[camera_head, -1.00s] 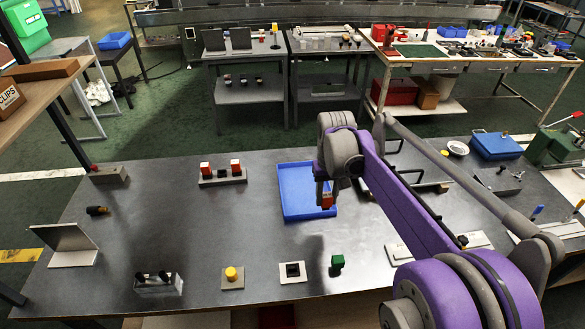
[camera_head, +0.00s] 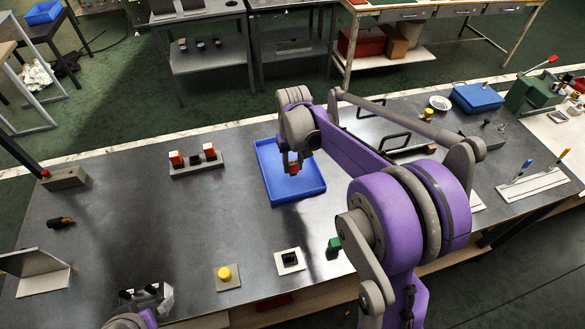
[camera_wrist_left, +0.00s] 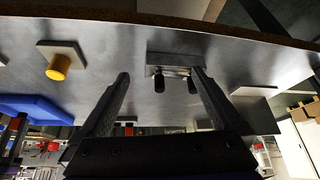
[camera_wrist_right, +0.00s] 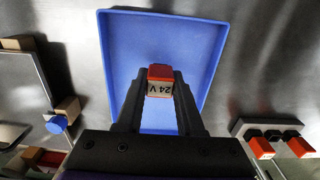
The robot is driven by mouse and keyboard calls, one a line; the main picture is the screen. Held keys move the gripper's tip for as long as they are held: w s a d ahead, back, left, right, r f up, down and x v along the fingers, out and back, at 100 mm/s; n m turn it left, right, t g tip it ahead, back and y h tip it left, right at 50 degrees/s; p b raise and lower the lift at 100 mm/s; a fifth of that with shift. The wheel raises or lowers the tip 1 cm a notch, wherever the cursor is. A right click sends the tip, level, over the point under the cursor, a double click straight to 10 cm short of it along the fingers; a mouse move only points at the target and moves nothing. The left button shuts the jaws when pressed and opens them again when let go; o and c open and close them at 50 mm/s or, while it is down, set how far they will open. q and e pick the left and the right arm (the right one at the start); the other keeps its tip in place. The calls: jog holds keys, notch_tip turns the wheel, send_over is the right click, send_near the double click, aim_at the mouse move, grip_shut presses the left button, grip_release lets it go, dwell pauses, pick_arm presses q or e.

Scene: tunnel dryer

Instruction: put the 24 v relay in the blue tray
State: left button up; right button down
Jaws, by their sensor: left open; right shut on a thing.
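The 24 V relay (camera_wrist_right: 160,82), a small block with an orange-red part and a white face marked "24 V", is between the fingers of my right gripper (camera_wrist_right: 159,90). In the head view my right gripper (camera_head: 293,163) is over the blue tray (camera_head: 311,190), with the relay (camera_head: 293,169) hanging below it. The tray (camera_wrist_right: 212,60) also shows behind the relay in the right wrist view. I cannot tell whether the relay touches the tray floor. My left gripper (camera_wrist_left: 160,88) is open and empty, near a grey block with two dark pegs (camera_wrist_left: 175,68).
A grey rack (camera_head: 197,165) with two red-orange relays stands left of the tray. A yellow button on a plate (camera_head: 224,274), a black-socketed white plate (camera_head: 289,260) and a green block (camera_head: 334,244) lie near the front.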

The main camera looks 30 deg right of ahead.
aim_at(293, 163)
jog(key=shift+f, duration=1.2)
jog(key=shift+f, duration=0.1)
jog(key=c, duration=1)
grip_release()
jog(key=shift+f, duration=0.15)
jog(key=o, duration=0.5)
jog(key=shift+c, duration=0.2)
notch_tip(293, 163, up, 12)
jog(key=shift+r+p, duration=0.15)
jog(key=shift+p, duration=0.15)
jog(key=s+a+f+t, duration=0.2)
jog(key=s+a, duration=0.1)
jog(key=s, duration=0.3)
jog(key=s+a+f+n+t, duration=0.1)
jog(key=s+a+f, duration=0.2)
jog(key=s, duration=0.4)
jog(key=s+a+f+n+t, duration=0.1)
jog(key=s+a+f+t, duration=0.1)
jog(key=s+a, duration=0.2)
jog(key=shift+s+a+f+t, duration=0.15)
jog(key=shift+s+t, duration=0.15)
jog(key=shift+s, duration=1.1)
